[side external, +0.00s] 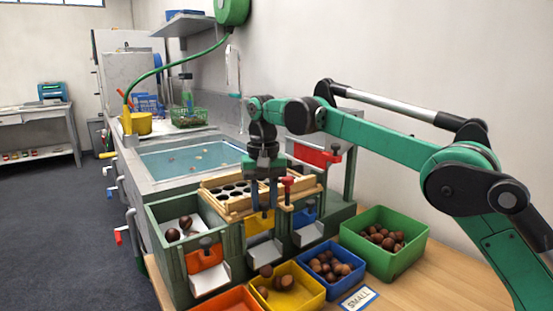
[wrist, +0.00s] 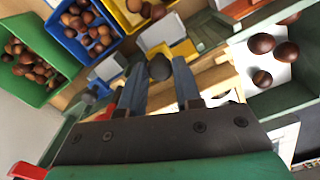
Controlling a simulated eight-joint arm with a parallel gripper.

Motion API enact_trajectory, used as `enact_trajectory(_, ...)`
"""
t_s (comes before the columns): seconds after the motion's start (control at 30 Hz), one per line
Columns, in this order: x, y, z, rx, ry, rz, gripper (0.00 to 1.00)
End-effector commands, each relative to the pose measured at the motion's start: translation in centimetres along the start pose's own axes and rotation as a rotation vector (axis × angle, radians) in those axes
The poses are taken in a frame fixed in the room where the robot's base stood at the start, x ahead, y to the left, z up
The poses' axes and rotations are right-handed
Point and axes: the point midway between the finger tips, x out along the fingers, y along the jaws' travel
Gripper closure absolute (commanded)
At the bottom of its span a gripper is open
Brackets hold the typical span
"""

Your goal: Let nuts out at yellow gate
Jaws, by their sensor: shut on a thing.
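The yellow gate (side external: 262,225) stands in the front of the green sorter, between the orange gate and the blue gate; its plate also shows in the wrist view (wrist: 183,50). My gripper (side external: 262,210) points down at this gate from above. A pale chute (side external: 262,250) lies below the gate. The yellow bin (side external: 308,293) stands under it with a few brown nuts (side external: 287,283) in and above it.
The orange gate (side external: 205,257) is on the left, with nuts (side external: 173,235) behind it. The blue gate (side external: 304,216) is on the right. A wooden tray with holes (side external: 222,205) lies close beside my gripper. Blue (side external: 313,281) and green (side external: 360,257) bins hold nuts.

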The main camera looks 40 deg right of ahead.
Motion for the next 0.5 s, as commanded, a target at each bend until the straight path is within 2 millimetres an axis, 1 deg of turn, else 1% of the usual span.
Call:
enact_trajectory(0.03, -0.24, 0.0, -0.02, 0.0, 0.004, -0.002, 1.0)
enact_trajectory(0.27, -0.29, 0.01, 0.01, 0.0, 0.004, -0.002, 1.0)
enact_trajectory(0.3, -0.3, 0.01, 0.01, 0.0, 0.004, -0.002, 0.64)
enact_trajectory(0.33, -0.3, 0.01, 0.02, 0.0, 0.004, -0.002, 0.55)
enact_trajectory(0.4, -0.28, 0.01, 0.02, 0.0, 0.003, -0.002, 0.4)
enact_trajectory(0.5, -0.25, 0.01, 0.02, 0.0, 0.002, -0.001, 0.4)
